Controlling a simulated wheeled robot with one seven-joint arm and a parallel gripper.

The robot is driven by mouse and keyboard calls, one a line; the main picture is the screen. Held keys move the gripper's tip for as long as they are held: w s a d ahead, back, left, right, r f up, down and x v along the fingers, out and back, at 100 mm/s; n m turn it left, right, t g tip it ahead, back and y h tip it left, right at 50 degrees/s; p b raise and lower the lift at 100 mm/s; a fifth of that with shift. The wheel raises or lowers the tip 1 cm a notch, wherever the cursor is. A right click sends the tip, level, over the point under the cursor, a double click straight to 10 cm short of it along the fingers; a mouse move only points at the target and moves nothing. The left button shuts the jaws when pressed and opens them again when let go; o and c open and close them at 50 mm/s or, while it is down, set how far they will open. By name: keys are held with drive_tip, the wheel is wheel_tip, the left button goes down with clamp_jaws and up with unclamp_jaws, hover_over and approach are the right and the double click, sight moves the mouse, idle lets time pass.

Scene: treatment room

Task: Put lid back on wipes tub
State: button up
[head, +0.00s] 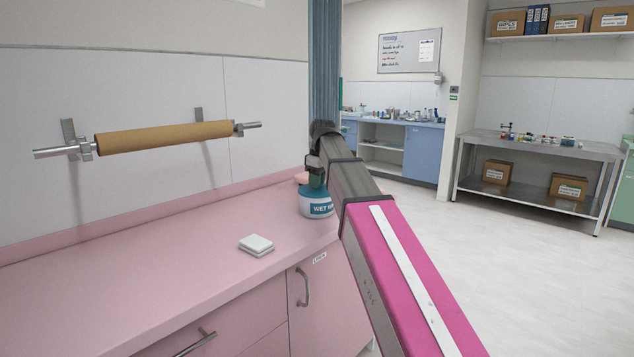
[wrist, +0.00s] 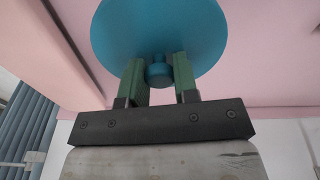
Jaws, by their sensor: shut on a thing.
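The wipes tub (head: 318,208) stands upright on the pink counter, white with a teal label reading "WET WI…"; my arm hides its right side. The round blue lid (wrist: 160,30) fills the top of the wrist view, with its small knob (wrist: 158,73) between my fingers. My gripper (wrist: 159,77) is shut on this knob. In the head view my gripper (head: 315,180) is directly over the tub, with a teal rim just below it. I cannot tell whether the lid is seated or slightly above the tub.
A white square pad (head: 256,245) lies on the pink counter (head: 150,285), left of the tub. A paper roll on a bar (head: 165,138) is mounted on the wall. The counter's left part is clear. A steel table (head: 545,150) stands far right.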

idle(0.3)
drive_tip(key=o, duration=1.5)
drive_tip(key=shift+c, duration=0.2)
drive_tip(key=shift+r, duration=3.45)
clamp_jaws()
drive_tip(key=shift+f, duration=2.3)
